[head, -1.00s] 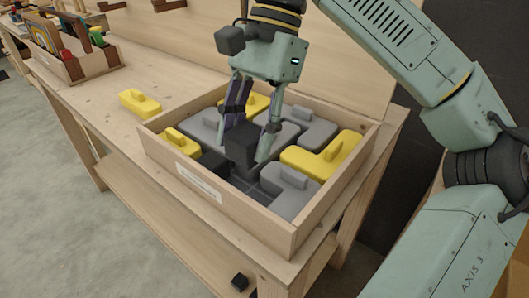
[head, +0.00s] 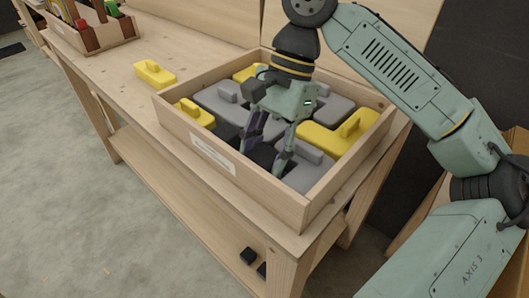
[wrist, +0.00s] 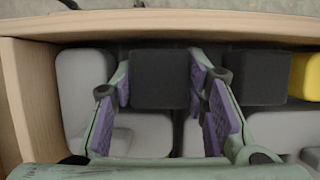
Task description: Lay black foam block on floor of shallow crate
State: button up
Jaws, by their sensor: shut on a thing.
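The shallow wooden crate (head: 250,182) sits on the workbench and holds grey and yellow foam pieces. My gripper (head: 265,160) reaches down inside it near the front wall. Its purple-padded fingers are shut on the black foam block (wrist: 160,80), which sits low between grey pieces and close to a crate wall in the wrist view. In the head view the block (head: 262,155) is mostly hidden by the fingers and wall. Its underside is hidden, so I cannot tell whether it touches the crate floor. Another black block (wrist: 256,76) stands beside the right finger.
Grey foam pieces (head: 307,172) and a yellow piece (head: 340,135) lie close around the gripper. A loose yellow piece (head: 154,74) lies on the bench left of the crate. A wooden rack (head: 95,35) stands at the far left. A small black block (head: 248,256) lies on the lower shelf.

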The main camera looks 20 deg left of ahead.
jog(key=shift+f, duration=0.1)
jog(key=o, duration=0.5)
jog(key=shift+o, duration=0.2)
jog(key=p+v, duration=0.1)
jog(key=v, duration=1.1)
jog(key=shift+s, duration=0.1)
